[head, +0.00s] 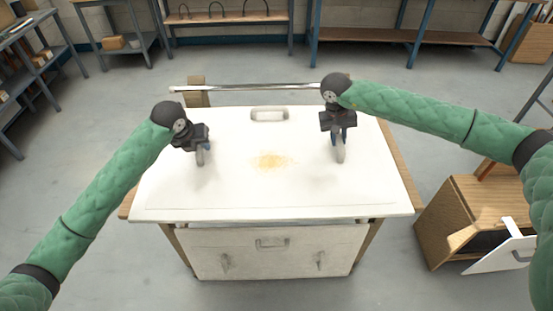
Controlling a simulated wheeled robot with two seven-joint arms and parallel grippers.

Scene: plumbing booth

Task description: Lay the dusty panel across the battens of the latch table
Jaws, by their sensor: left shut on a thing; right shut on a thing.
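The dusty panel (270,195) is a wide white board with a patch of yellow dust (273,160) in its middle and a hand slot (269,114) near its far edge. It lies about flat over the latch table, whose wooden edge (398,165) shows at the right. The battens are hidden beneath it, and I cannot tell whether it touches them. My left gripper (200,152) is shut on a grey handle on the panel's left part. My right gripper (339,148) is shut on a similar handle on its right part.
A metal bar (245,87) runs behind the panel, near a wooden block (197,83). A second white panel (270,262) with handles stands upright below the front edge. A wooden cabinet (440,215) with an open white door (500,255) stands right. Shelves line the back.

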